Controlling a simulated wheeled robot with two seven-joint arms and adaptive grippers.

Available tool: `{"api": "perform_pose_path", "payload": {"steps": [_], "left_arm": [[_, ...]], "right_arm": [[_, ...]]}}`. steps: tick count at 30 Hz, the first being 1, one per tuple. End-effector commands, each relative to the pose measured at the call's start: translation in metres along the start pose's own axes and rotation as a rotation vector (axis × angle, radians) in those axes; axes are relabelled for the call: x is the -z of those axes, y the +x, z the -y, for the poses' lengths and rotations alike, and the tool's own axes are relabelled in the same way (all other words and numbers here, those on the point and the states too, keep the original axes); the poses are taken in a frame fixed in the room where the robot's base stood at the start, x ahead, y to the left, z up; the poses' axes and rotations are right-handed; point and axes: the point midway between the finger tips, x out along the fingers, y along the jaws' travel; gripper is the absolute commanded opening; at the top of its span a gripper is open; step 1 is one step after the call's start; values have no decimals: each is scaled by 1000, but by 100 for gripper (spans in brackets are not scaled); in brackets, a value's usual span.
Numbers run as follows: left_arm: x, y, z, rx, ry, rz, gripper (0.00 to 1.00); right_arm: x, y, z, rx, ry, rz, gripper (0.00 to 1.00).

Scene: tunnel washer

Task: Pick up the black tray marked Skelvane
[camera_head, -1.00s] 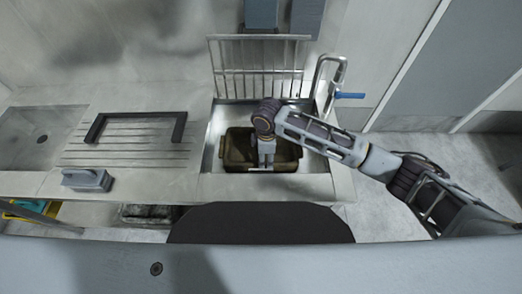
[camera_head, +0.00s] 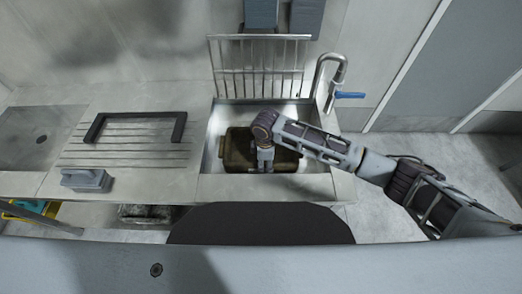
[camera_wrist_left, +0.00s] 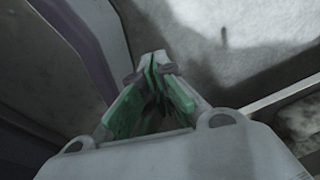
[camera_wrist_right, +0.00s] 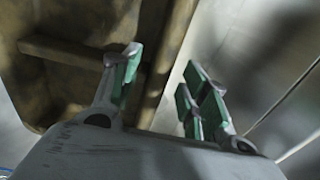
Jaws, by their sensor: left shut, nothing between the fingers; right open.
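A dark brownish-black tray (camera_head: 238,147) lies in the sink; no Skelvane marking is legible on it. My right gripper (camera_head: 265,168) is over the near part of this tray, coming in from the right. In the right wrist view the gripper (camera_wrist_right: 162,88) is open, with one finger over the tray's inside and the other fingers outside its wall. The tray's rim (camera_wrist_right: 172,50) passes between them, not gripped. My left gripper shows only in the left wrist view (camera_wrist_left: 158,75), shut and empty, away from the tray.
The steel sink (camera_head: 213,150) has a wire rack (camera_head: 258,60) behind it and a tap (camera_head: 330,70) at its back right. A grey block with a handle (camera_head: 86,180) and a black bracket (camera_head: 136,115) lie on the ribbed drainboard to the left.

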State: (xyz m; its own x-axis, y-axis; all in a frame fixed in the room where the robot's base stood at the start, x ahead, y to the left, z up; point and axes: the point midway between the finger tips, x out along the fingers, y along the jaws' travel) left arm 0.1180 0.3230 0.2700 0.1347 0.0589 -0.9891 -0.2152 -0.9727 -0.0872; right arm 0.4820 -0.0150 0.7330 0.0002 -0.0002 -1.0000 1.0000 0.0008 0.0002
Motion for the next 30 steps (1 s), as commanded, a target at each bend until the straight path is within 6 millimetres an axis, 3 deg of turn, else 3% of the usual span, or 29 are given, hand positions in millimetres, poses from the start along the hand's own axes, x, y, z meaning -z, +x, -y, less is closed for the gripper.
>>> {"api": "perform_pose_path", "payload": {"steps": [17, 27, 30], "left_arm": [[4, -5, 12, 12, 4, -4, 0], [5, -4, 3, 3, 0, -5, 0], [4, -4, -2, -2, -2, -4, 0]], "right_arm": [[0, 3, 0, 0, 0, 0, 45], [0, 3, 0, 1, 0, 1, 1], [0, 4, 0, 1, 0, 1, 0]]}}
